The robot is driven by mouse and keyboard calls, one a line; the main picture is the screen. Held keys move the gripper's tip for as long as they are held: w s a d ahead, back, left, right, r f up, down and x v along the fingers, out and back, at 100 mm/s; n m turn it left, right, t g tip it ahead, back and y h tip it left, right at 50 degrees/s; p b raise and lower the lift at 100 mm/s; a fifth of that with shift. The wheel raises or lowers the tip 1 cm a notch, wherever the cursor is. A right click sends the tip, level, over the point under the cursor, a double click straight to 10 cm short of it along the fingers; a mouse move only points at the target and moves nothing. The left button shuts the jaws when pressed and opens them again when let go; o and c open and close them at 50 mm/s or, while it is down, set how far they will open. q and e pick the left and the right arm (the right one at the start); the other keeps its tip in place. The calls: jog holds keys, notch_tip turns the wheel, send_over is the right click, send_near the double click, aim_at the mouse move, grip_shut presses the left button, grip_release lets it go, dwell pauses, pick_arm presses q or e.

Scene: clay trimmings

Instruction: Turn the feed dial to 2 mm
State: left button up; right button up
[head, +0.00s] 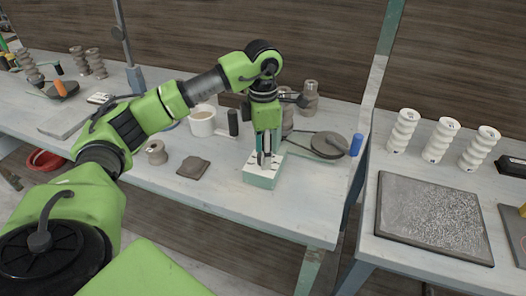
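A small pale green box (261,180) with a light top and dark marks stands near the front of the left bench. My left gripper (264,162) points straight down at the top of this box, its fingertips at or just above the middle of it. The fingers look close together, and I cannot tell whether they hold anything. The feed dial is not clearly visible; if it is on the box top, my fingers cover it. The marks are too small to read. My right gripper is not in view.
A white mug (202,121), a dark flat slab (193,167) and a small clay spool (156,153) lie left of the box. A grey disc (329,145) with a blue-handled crank (356,145) is to its right. The right bench holds a speckled tray (433,218) and white ribbed pieces (441,139).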

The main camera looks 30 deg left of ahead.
pick_arm(q)
jog(key=shift+r, duration=0.15)
notch_tip(320, 180, up, 12)
dwell(0.7)
jog(key=shift+f, duration=0.2)
dwell(0.3)
